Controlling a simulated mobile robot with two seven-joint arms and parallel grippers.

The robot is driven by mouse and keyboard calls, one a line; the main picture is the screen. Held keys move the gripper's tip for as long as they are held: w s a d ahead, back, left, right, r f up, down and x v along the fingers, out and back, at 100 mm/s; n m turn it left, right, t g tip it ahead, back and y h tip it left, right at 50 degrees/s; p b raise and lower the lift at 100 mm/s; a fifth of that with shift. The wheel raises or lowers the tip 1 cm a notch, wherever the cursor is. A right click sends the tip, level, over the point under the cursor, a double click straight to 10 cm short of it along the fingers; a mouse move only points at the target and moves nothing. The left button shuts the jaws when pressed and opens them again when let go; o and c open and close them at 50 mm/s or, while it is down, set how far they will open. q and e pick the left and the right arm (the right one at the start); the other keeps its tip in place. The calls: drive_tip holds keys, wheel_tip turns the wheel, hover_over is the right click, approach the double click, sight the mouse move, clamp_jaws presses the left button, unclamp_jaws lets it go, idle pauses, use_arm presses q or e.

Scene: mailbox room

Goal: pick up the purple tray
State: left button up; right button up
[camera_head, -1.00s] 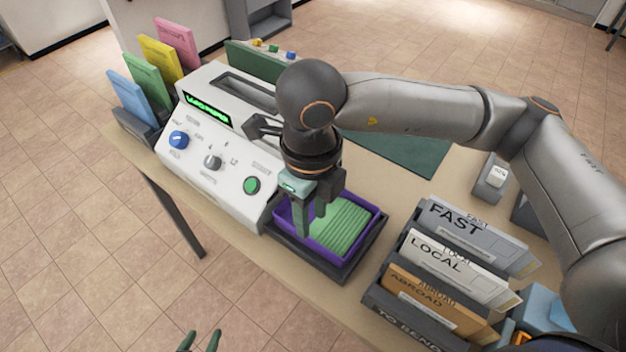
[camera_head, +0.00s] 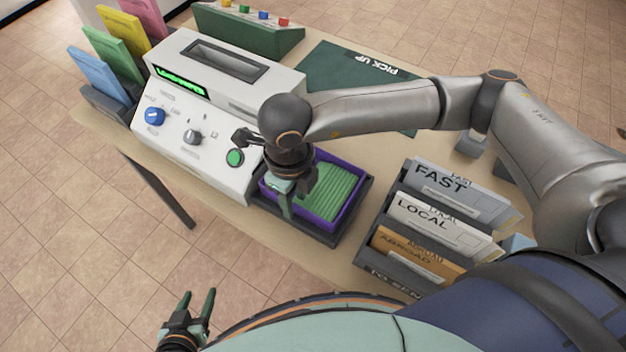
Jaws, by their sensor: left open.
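The purple tray (camera_head: 343,217) sits in a dark holder (camera_head: 318,236) on the table, right of the white machine. It holds a stack of green sheets (camera_head: 332,193). My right gripper (camera_head: 291,202) points down at the tray's left end, with its fingers at or just inside the rim there. The wrist hides part of that end, and I cannot tell whether the fingers clasp the wall. My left gripper (camera_head: 198,297) is open and empty, low in the picture over the floor in front of the table, well apart from the tray.
The white machine (camera_head: 205,110) with knobs and a green button stands close left of the tray. A dark sorter with FAST, LOCAL and ABROAD envelopes (camera_head: 430,217) stands to the right. Coloured folders (camera_head: 110,62) and a green button box (camera_head: 248,32) are further back.

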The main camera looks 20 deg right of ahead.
drive_tip(key=shift+f, duration=1.15)
clamp_jaws()
idle(0.5)
